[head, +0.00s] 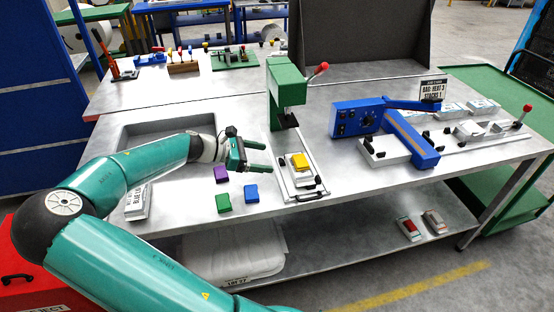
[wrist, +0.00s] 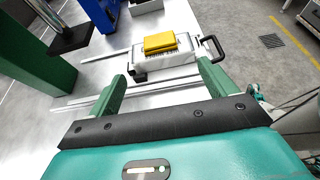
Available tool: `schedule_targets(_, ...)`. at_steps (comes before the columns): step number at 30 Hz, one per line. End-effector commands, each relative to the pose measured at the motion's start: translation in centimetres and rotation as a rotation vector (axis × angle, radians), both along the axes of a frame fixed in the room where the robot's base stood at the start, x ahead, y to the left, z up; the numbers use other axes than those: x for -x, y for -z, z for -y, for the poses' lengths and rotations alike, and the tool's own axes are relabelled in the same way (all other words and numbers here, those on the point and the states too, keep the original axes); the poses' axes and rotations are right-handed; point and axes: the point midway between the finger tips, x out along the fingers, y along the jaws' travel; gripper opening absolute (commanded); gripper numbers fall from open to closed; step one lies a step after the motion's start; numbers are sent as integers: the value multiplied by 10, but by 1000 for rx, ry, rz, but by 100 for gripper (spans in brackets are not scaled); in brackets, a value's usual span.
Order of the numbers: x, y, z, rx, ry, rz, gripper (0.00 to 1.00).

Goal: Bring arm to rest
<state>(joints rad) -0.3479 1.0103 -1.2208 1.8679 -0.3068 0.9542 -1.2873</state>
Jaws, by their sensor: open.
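My gripper (head: 266,157) is open and empty above the metal workbench (head: 330,185), with its two green fingers pointing right. In the wrist view the fingers of my gripper (wrist: 161,76) are spread apart, and nothing is between them. A yellow block (head: 299,161) sits on a pale sliding fixture with a black handle, just right of my fingertips. The yellow block (wrist: 160,43) also shows beyond the fingertips in the wrist view, apart from them. My teal arm reaches in from the lower left.
A green press (head: 287,84) stands behind the fixture. Purple (head: 221,174), green (head: 223,203) and blue (head: 251,193) blocks lie on the bench below my gripper. A blue lever machine (head: 358,117) stands to the right. A recessed tray (head: 125,140) lies behind my forearm.

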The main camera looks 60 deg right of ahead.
Motion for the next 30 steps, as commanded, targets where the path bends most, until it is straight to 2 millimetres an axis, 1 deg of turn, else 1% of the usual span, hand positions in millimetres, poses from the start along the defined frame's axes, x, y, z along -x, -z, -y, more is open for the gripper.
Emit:
schedule_targets(1,-9,-4,-7,0,-5,3,84)
schedule_targets(7,-28,-16,-27,-1,-3,1,84)
schedule_targets(12,-32,-19,-32,1,0,-1,84)
schedule_targets(20,-32,-19,-33,-2,2,4,84)
schedule_targets(23,-30,-13,-36,-24,13,39,84)
schedule_targets(26,-24,0,-46,-70,44,122,84)
schedule_targets(29,-21,14,-63,-132,86,238,84)
schedule_targets(30,-20,19,-72,-157,107,286,84)
